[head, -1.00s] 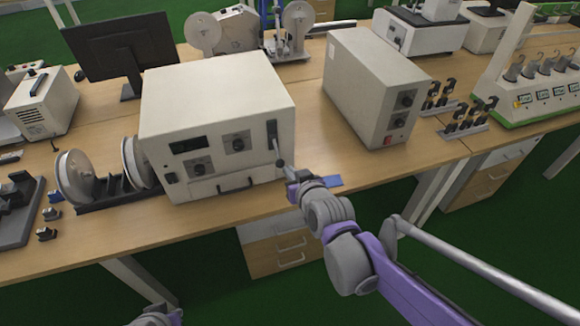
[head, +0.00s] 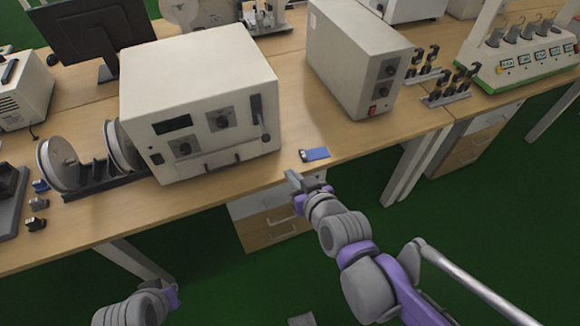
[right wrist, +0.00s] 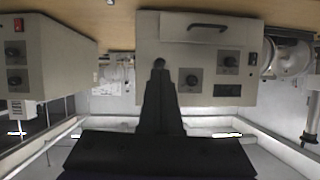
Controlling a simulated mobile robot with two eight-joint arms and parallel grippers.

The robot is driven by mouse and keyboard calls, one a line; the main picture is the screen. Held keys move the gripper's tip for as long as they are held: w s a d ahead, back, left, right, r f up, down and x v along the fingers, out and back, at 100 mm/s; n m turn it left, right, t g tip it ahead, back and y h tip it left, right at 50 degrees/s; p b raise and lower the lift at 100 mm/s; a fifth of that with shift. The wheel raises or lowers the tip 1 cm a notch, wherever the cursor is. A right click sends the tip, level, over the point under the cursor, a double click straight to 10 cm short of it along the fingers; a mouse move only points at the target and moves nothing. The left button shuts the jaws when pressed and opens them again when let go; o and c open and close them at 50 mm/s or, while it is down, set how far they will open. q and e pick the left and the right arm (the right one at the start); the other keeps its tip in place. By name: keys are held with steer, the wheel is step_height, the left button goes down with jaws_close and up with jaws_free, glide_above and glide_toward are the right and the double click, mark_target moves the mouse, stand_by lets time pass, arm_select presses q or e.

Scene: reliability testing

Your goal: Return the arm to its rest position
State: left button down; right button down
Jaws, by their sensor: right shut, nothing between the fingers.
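My right arm comes in from the lower right of the head view. Its gripper (head: 294,178) is shut and empty, just in front of the table's front edge, below and right of the large beige instrument (head: 205,100). In the right wrist view, the shut fingers (right wrist: 159,66) stand before the instrument's front panel (right wrist: 200,70), which appears upside down. The lever (head: 264,120) at the panel's right side hangs down. My left arm (head: 140,305) shows only in part at the bottom left of the head view; its fingers cannot be made out.
A blue object (head: 317,153) lies on the wooden table (head: 340,145) right of the instrument. A second beige box (head: 355,60) stands farther right. Spools (head: 58,165) stand at the left. The green floor (head: 480,230) in front of the table is clear.

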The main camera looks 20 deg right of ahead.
steer(key=s+d+f+g+p, duration=0.1)
steer(key=s+g+p, duration=0.1)
steer(key=s, duration=0.4)
steer(key=s+d+f+g+h+p, duration=0.1)
steer(key=s+f+g+p, duration=0.1)
steer(key=s+g, duration=0.3)
steer(key=shift+s+g, duration=0.3)
steer(key=shift+s, duration=0.35)
stand_by(1.2)
